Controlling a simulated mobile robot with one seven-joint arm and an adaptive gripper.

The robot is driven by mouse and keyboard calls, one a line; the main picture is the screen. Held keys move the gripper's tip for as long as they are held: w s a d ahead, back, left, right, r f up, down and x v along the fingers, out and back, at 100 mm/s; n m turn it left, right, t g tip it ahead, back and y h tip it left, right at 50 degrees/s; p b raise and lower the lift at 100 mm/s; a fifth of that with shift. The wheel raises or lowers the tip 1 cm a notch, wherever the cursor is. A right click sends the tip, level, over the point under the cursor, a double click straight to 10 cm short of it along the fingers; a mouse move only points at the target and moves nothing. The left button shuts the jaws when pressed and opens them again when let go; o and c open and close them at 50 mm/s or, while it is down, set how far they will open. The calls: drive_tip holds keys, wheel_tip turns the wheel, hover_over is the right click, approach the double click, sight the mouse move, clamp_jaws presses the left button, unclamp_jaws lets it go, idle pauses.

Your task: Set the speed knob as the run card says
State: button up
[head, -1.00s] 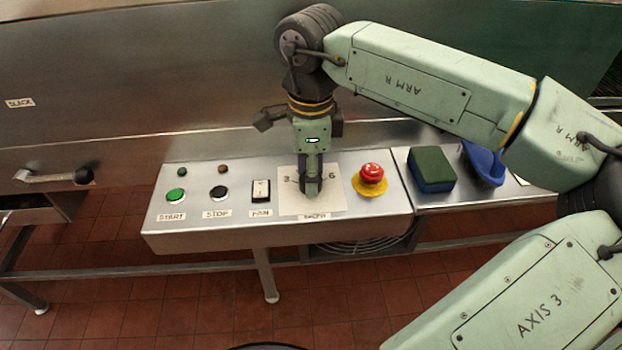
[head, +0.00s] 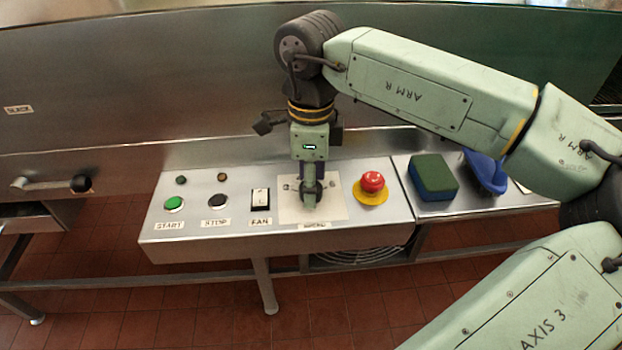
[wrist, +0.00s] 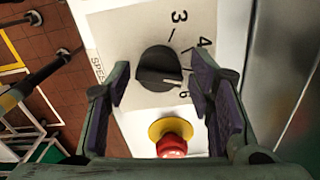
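The speed knob (wrist: 158,68) is black and round, on a white dial plate (wrist: 128,22). The wrist view shows the numbers 3, 4 and 6; the part between 4 and 6 is behind a finger. The knob's white mark points to the lower right, near the 6. My gripper (wrist: 158,76) is open, its fingers on either side of the knob with gaps; contact does not show. In the head view my gripper (head: 310,190) is over the dial plate (head: 335,205) and hides the knob. No readable run card shows.
A red emergency button (head: 372,182) on a yellow base sits right of the dial. The fan switch (head: 260,198), stop button (head: 218,200) and green start button (head: 174,203) are to the left. A green-and-blue sponge (head: 433,177) and a blue scoop-like thing (head: 487,172) lie further right.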

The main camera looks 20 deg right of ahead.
drive_tip(key=shift+o, duration=0.3)
wheel_tip(320, 180, up, 8)
drive_tip(key=shift+f, duration=0.25)
drive_tip(key=shift+s, duration=0.1)
idle(0.5)
